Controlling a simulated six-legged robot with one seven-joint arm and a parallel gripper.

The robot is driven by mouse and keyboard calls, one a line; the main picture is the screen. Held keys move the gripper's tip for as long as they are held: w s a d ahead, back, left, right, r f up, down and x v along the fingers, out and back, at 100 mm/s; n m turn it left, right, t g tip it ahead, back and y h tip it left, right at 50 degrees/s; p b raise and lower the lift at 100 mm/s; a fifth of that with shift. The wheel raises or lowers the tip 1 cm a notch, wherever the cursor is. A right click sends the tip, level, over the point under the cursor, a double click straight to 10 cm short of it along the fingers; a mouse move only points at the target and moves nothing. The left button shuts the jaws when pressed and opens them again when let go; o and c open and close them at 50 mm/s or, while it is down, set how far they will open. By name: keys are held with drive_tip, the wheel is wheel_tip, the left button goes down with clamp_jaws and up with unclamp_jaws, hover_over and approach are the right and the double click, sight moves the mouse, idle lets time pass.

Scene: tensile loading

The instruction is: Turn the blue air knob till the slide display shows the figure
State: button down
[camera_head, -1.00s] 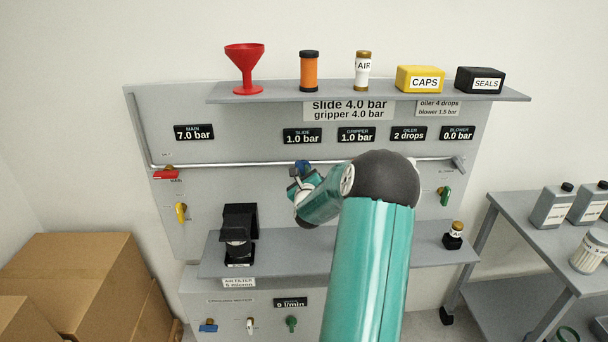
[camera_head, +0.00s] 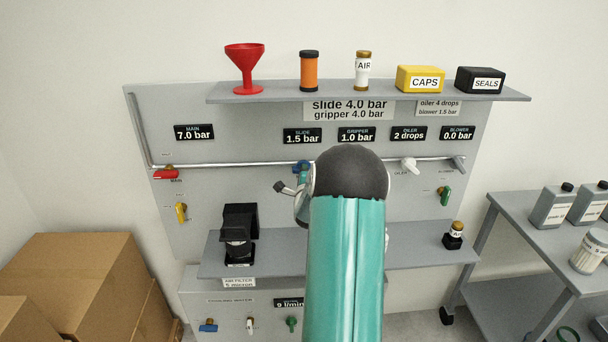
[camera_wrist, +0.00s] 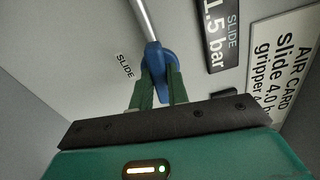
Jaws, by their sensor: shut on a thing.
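The blue slide air knob (camera_head: 299,167) sits on the panel below the slide display, mostly hidden behind my arm in the head view. In the wrist view the blue knob (camera_wrist: 157,66) is between the two green fingers of my gripper (camera_wrist: 160,88), which is shut on it. The slide display (camera_head: 303,136) reads 1.5 bar; it also shows in the wrist view (camera_wrist: 215,40). The card (camera_head: 348,110) above it reads slide 4.0 bar, gripper 4.0 bar.
Other displays read main (camera_head: 194,132) 7.0 bar, gripper (camera_head: 357,134) 1.0 bar, oiler 2 drops and blower 0.0 bar. A metal pipe (camera_head: 230,164) runs across the panel. The upper shelf (camera_head: 290,94) holds a red funnel and other items. A lower shelf (camera_head: 410,253) juts out below.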

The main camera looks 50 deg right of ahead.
drive_tip(key=shift+n, duration=7.3)
drive_tip(key=c, duration=1.4)
unclamp_jaws()
drive_tip(key=shift+o, duration=0.2)
drive_tip(key=v, duration=1.4)
